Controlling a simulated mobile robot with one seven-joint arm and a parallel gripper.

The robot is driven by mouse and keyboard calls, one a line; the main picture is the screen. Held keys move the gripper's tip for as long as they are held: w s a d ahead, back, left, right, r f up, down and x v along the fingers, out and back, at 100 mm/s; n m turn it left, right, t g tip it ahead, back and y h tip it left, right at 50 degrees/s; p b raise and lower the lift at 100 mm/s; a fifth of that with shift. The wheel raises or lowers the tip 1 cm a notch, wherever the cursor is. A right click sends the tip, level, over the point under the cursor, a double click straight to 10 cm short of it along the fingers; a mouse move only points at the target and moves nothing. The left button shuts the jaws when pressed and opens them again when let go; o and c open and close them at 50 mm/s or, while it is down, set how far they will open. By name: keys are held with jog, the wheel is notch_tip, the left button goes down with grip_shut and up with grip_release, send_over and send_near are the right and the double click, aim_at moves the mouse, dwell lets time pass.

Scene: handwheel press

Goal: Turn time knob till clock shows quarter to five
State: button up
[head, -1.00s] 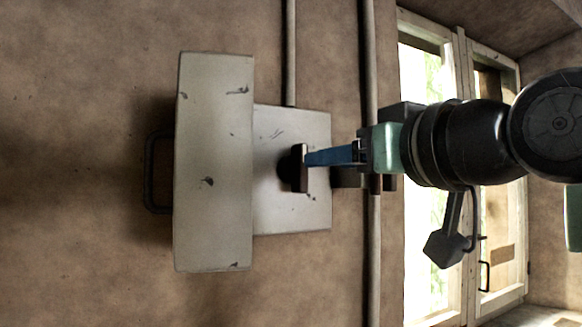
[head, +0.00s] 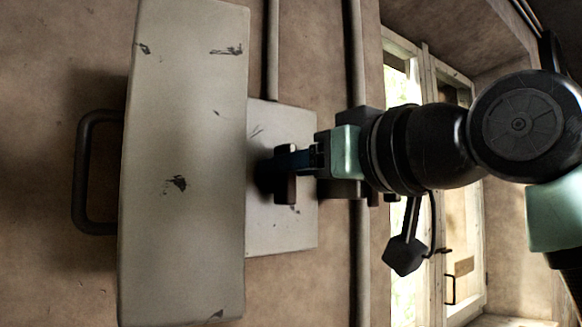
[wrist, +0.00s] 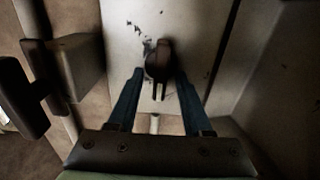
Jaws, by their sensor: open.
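A dark knob with a raised grip bar (wrist: 161,68) sits on a scuffed light-grey panel (wrist: 200,40) in the wrist view. The knob also shows side-on in the head view (head: 286,190), on the grey panel (head: 300,235). My gripper (wrist: 159,74) is open, with one blue finger on each side of the knob's bar. A gap shows beside the bar, so I cannot see firm contact. In the head view my gripper (head: 280,160) overlaps the knob. No clock face or hands can be seen in either view.
A large grey box (head: 185,160) with a black handle (head: 85,170) juts out beside the panel. A dark bracket-like part (wrist: 35,95) stands left of the fingers in the wrist view. Pipes (head: 358,260) run along the wall, with a window (head: 400,270) to the right.

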grip_shut()
jog(key=shift+w+m, duration=0.1)
jog(key=shift+m, duration=0.2)
jog(key=m, duration=1.1)
jog(key=shift+w+d+f+p, duration=0.15)
jog(key=shift+d+f+p, duration=0.05)
jog(key=shift+p, duration=0.2)
dwell(0.3)
grip_release()
